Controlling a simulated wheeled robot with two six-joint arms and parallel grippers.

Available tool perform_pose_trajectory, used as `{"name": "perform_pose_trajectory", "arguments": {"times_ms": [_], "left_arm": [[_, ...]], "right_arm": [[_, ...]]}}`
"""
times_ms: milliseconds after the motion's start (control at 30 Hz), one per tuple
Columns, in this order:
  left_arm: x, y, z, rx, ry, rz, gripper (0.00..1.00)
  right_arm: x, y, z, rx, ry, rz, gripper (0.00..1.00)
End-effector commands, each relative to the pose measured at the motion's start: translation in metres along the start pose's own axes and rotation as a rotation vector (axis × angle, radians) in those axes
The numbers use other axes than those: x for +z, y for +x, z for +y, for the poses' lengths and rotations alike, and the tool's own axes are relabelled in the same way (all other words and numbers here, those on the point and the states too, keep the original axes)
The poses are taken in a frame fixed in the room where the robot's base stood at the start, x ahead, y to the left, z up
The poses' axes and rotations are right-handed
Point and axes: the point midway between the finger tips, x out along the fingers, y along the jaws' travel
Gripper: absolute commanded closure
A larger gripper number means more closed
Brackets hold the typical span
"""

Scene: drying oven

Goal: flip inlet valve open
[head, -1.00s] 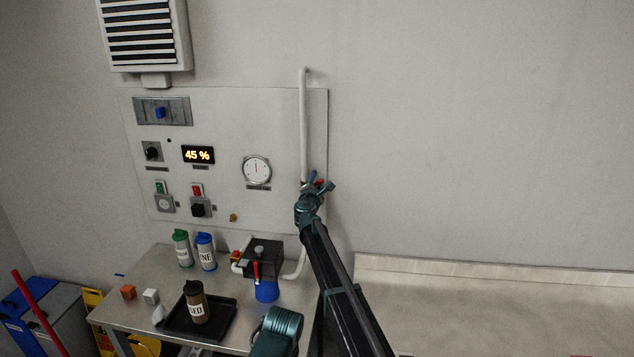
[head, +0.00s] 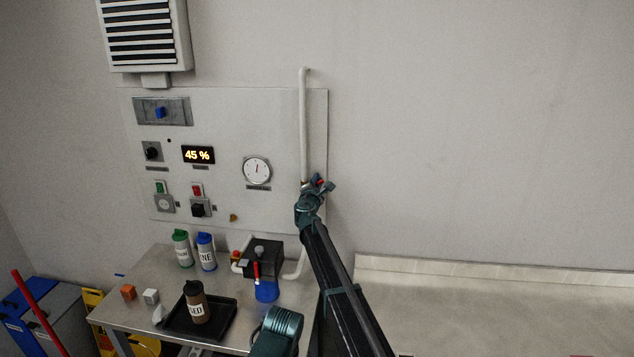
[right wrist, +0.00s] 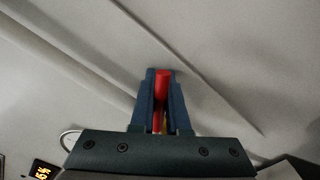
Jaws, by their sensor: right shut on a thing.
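The inlet valve's red lever (head: 320,183) shows as a small red patch at the white vertical pipe (head: 303,120), on the right edge of the wall panel. My right gripper (head: 324,182) is at the pipe with its fingers around the lever. In the right wrist view the red lever (right wrist: 162,88) stands between the two dark blue fingers of my right gripper (right wrist: 161,95), which are shut on it. The valve body is mostly hidden behind my gripper. My left gripper is not in view.
The wall panel (head: 225,115) holds a 45 % display (head: 198,155), a round gauge (head: 257,170) and switches. Below it, a metal table (head: 150,262) carries bottles, a black tray (head: 232,322) and a dark box with another red lever (head: 256,272). The wall to the right is bare.

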Motion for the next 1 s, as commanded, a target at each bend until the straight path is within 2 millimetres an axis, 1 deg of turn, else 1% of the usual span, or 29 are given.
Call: {"name": "perform_pose_trajectory", "arguments": {"times_ms": [833, 933, 1000], "left_arm": [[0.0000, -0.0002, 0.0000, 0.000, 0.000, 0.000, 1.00], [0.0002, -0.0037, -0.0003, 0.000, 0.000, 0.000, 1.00], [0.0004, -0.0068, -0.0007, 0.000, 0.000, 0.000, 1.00]], "right_arm": [[-0.0001, -0.0004, 0.0003, 0.000, -0.003, 0.000, 1.00], [0.0003, -0.0003, 0.0044, 0.000, -0.049, 0.001, 1.00], [0.0003, -0.0002, 0.0081, 0.000, -0.109, 0.000, 1.00]]}}
